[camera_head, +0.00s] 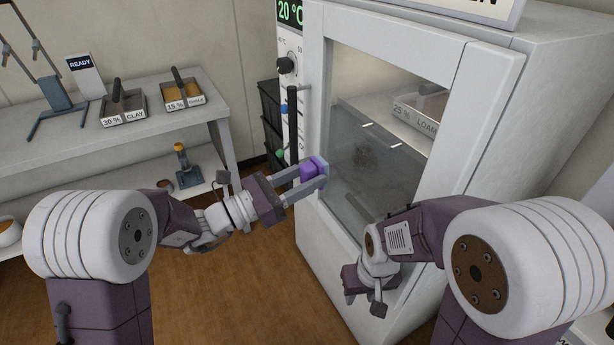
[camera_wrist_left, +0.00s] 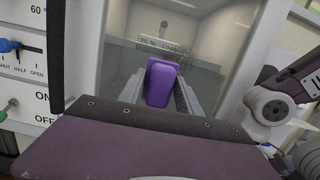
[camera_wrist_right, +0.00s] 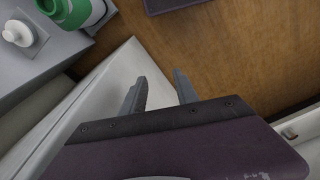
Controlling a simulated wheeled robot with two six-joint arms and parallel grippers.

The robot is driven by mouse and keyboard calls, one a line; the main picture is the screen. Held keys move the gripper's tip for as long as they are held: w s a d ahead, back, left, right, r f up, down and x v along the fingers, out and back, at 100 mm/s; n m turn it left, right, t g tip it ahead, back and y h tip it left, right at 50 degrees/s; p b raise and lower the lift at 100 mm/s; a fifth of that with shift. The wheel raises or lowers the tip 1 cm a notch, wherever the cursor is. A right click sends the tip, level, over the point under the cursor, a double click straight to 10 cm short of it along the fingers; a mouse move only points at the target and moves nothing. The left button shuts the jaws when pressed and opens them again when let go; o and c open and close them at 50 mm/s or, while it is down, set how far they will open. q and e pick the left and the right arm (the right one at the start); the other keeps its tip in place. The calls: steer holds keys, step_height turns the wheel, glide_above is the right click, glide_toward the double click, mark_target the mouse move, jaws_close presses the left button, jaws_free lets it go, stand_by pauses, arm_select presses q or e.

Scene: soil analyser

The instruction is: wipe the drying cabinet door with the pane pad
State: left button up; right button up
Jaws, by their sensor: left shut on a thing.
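The drying cabinet (camera_head: 481,78) stands at centre right, its glass door (camera_head: 380,160) shut, with a dark smudge (camera_head: 366,158) on the pane. My left gripper (camera_head: 314,176) is shut on the purple pane pad (camera_head: 309,173), in front of the left part of the door. In the left wrist view the pad (camera_wrist_left: 161,83) sits between the fingers, facing the glass; whether it touches the glass I cannot tell. My right gripper (camera_wrist_right: 160,90) is open and empty, low by the cabinet; its fingers are hidden in the head view.
A control panel with a knob (camera_head: 287,65) and a black vertical door handle (camera_head: 292,125) are left of the pane. A tray labelled loam (camera_head: 420,108) sits inside. A bench (camera_head: 160,125) at left holds the clay tray (camera_head: 123,108) and another tray (camera_head: 182,95). Open wooden floor lies between.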

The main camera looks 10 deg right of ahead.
mark_target(355, 159)
arm_select(q)
steer(key=f+x, duration=0.1)
steer(key=x, duration=0.5)
steer(key=shift+p, duration=0.3)
steer(key=shift+x, duration=1)
steer(key=shift+s+f, duration=0.1)
steer(key=shift+f, duration=0.05)
